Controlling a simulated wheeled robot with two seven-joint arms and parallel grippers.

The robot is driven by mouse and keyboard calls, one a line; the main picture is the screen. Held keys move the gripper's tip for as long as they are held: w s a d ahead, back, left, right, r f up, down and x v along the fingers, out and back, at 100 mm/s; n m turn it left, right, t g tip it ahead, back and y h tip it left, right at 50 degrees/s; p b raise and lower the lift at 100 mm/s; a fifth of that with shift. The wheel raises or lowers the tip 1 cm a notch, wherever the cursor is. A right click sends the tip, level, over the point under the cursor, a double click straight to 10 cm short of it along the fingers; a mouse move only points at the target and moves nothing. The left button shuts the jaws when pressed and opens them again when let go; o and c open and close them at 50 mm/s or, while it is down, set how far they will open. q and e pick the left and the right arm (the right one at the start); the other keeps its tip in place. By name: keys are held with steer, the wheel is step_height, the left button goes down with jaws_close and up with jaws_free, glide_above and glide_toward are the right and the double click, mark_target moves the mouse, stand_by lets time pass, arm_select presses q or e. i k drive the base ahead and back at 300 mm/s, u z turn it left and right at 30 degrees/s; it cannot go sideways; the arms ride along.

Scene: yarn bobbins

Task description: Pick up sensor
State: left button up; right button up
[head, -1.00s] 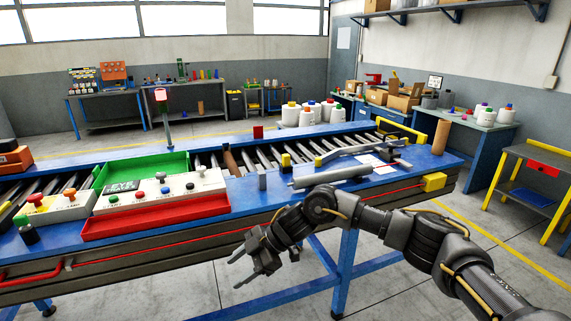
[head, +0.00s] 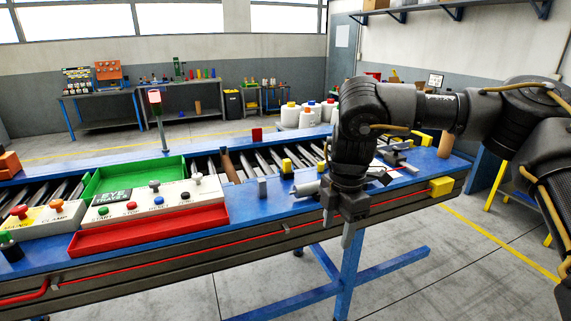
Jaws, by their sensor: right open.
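My right gripper (head: 337,222) is open and points down at the front edge of the blue conveyor table (head: 240,236). Nothing shows between its fingers. I cannot tell for sure which thing is the sensor. Candidates on the table are a small yellow and black block (head: 287,166), a small upright grey block (head: 262,187) and a red block (head: 257,134) at the far rail. A grey cylinder (head: 305,189) lies just left of the gripper, and its right part is hidden behind it. My left gripper is not in view.
A green tray (head: 131,178) and a red tray (head: 150,231) flank a white button panel (head: 150,205) on the left. Grey tools (head: 398,158) and a brown cylinder (head: 446,139) are at the right.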

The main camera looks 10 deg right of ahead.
mark_target(287, 163)
steer(key=i, duration=1.75)
